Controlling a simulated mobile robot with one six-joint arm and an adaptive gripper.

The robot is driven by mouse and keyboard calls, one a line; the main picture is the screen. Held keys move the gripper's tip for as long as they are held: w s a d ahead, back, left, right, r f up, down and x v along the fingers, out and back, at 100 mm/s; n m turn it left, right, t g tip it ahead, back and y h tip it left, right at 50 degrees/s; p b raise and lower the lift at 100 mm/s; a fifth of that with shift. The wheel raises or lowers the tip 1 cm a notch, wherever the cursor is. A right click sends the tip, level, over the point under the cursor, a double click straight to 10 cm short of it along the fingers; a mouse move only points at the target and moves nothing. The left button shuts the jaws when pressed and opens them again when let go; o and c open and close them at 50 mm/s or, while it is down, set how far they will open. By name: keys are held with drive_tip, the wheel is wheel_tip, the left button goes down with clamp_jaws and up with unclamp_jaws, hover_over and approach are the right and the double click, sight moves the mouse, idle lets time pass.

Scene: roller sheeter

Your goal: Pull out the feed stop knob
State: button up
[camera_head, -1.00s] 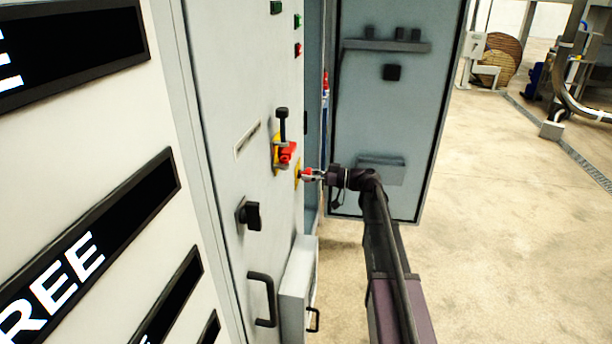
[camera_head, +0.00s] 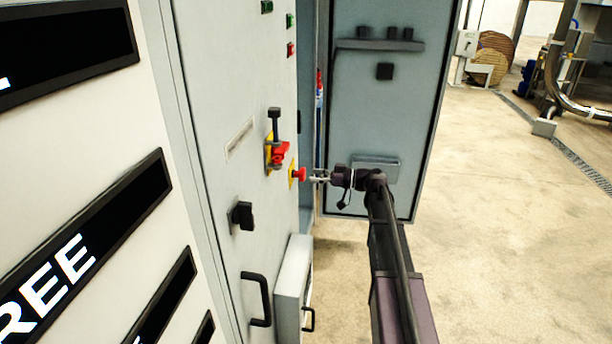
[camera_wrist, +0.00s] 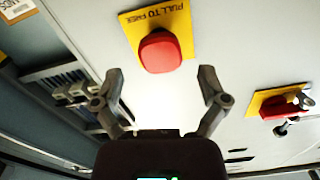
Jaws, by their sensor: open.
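The feed stop knob (camera_head: 300,174) is a red mushroom-shaped knob on a yellow plate on the grey cabinet front. In the wrist view the red knob (camera_wrist: 160,51) shows at top centre, and its yellow plate (camera_wrist: 178,20) bears the words "PULL TO FREE", seen upside down. My gripper (camera_head: 314,175) is just to the right of the knob in the head view, with a small gap between them. In the wrist view my gripper (camera_wrist: 164,80) has its two fingers spread wide, with nothing between them, and the knob lies beyond the tips.
A red rotary switch (camera_head: 279,153) on a yellow plate, with a black handle, sits left of and above the knob; it also shows in the wrist view (camera_wrist: 278,106). A black selector (camera_head: 243,215) and handle (camera_head: 258,298) are lower. An open cabinet door (camera_head: 385,110) stands behind my arm.

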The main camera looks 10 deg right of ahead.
drive_tip(key=v, duration=0.8)
drive_tip(key=shift+d, duration=0.3)
drive_tip(key=shift+s, duration=0.25)
